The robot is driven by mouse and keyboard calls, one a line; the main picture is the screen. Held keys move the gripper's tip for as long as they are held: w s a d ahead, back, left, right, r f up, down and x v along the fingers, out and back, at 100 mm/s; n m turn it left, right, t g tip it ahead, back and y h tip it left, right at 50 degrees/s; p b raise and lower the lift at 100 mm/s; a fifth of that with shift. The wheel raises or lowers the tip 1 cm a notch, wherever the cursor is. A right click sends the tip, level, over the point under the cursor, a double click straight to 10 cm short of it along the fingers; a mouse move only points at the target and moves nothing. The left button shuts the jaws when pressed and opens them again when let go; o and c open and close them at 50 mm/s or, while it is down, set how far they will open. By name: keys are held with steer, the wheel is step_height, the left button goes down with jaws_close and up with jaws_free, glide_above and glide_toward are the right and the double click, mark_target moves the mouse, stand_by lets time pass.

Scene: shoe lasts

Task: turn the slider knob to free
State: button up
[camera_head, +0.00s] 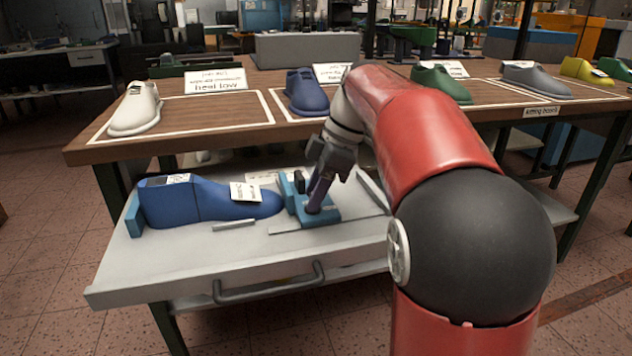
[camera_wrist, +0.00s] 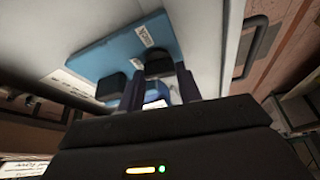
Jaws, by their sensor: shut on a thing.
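The slider is a blue plate (camera_head: 331,215) with an upright blue block on the grey drawer-like tray. It fills the upper left of the wrist view (camera_wrist: 100,55). My gripper (camera_head: 314,203) points down at this plate. In the wrist view my gripper (camera_wrist: 160,88) has its two dark fingers on either side of a black knob (camera_wrist: 158,64), shut on it. A small white label (camera_wrist: 145,36) lies on the plate beside the knob; I cannot read its word surely. The knob's exact angle is partly hidden by the fingers. A blue shoe last (camera_head: 190,205) lies left of the slider.
A blue end stop (camera_head: 133,214) stands at the last's far left. A small grey bar (camera_head: 233,225) lies in front of the last. The tray (camera_head: 160,270) has a front handle (camera_head: 270,285). Behind, a wooden bench (camera_head: 250,80) holds several coloured lasts and signs.

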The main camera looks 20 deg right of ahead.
mark_target(331, 208)
steer(key=shift+w+n+g+p, duration=0.1)
steer(key=shift+n+g+p, duration=0.3)
steer(key=shift+n, duration=0.7)
steer(key=o, duration=1)
steer(key=v, duration=0.7)
steer(key=shift+d+r, duration=0.15)
steer(key=shift+r, duration=0.25)
